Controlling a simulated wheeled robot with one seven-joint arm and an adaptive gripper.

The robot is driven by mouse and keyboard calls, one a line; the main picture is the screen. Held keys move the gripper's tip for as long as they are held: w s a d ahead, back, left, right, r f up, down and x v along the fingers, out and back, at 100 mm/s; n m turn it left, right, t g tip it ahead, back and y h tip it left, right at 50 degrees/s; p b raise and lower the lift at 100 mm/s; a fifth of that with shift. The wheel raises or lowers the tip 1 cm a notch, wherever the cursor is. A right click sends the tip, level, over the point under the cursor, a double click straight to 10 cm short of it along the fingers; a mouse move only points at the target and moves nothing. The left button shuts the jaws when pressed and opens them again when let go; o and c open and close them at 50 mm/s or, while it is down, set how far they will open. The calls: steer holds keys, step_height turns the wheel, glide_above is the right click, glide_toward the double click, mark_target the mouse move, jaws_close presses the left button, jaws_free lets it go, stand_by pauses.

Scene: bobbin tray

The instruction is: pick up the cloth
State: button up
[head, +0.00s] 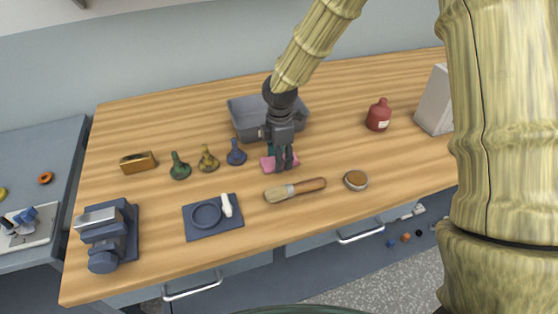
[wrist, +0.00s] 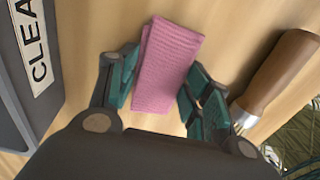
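The cloth is pink, folded into a small rectangle, and lies on the wooden worktop. In the wrist view the cloth (wrist: 167,62) lies between the two teal fingers of my gripper (wrist: 160,95), with a strip of worktop showing at its right. The fingers are spread apart, and the gripper is open. In the head view the cloth (head: 267,163) shows partly from under my gripper (head: 279,164), which points down over it. I cannot tell whether the fingers touch the cloth.
A grey bin (head: 243,124) stands right behind the gripper; its "CLEA" label (wrist: 38,50) shows in the wrist view. A wooden-handled brush (head: 296,190) lies in front. Several bobbin-like pieces stand left, including a blue one (head: 236,155). A red jar (head: 378,116) stands right.

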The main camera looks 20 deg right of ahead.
steer(key=shift+c, duration=0.4)
steer(key=shift+r, duration=0.3)
step_height(320, 180, up, 9)
steer(key=b, duration=0.1)
steer(key=shift+r, duration=0.2)
